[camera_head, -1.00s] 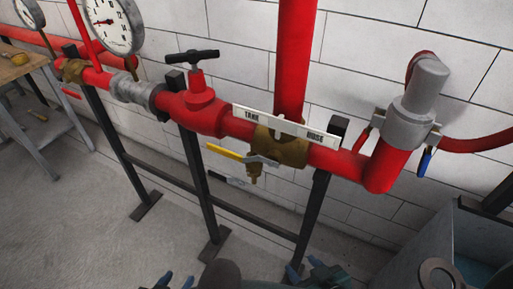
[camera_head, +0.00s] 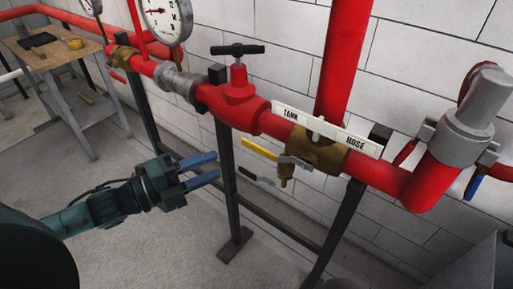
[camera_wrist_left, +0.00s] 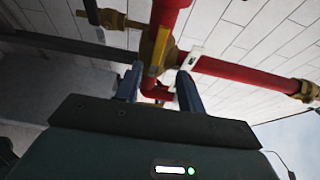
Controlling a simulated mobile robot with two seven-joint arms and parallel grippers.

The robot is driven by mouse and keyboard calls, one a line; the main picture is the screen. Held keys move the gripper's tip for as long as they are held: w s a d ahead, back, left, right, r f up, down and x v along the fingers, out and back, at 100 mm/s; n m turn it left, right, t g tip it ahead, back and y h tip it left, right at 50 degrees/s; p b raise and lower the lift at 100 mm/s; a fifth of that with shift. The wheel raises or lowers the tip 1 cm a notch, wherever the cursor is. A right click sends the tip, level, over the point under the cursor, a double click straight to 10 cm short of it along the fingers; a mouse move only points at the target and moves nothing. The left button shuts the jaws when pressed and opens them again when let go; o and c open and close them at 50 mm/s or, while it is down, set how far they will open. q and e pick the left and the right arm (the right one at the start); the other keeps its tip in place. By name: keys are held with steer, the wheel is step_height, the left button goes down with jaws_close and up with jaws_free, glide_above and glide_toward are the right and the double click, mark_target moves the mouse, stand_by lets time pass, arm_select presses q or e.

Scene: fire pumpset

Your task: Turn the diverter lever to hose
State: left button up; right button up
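The diverter lever (camera_head: 262,151) has a yellow grip and a grey shank. It points left from the brass valve (camera_head: 318,153), on the TANK side of the white label plate (camera_head: 322,130); HOSE is printed at the plate's right end. My left gripper (camera_head: 219,167) is left of the lever and apart from it, with two blue fingers spread and nothing between them. In the left wrist view, the open fingers (camera_wrist_left: 160,78) show with the yellow grip (camera_wrist_left: 155,66) beyond them, between their tips in the picture. My right gripper is out of view.
A red valve with a black T-handle (camera_head: 237,50) stands left of the diverter. A black post (camera_head: 228,180) stands close to my left fingertips. A smaller dark handle (camera_head: 258,180) hangs below the lever. A workbench (camera_head: 62,55) is at the far left.

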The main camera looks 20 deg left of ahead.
mark_target(255, 149)
arm_select(q)
steer(key=p+x, duration=0.1)
steer(key=x, duration=1.1)
steer(key=shift+c, duration=0.2)
jaws_close()
steer(key=shift+f, duration=0.1)
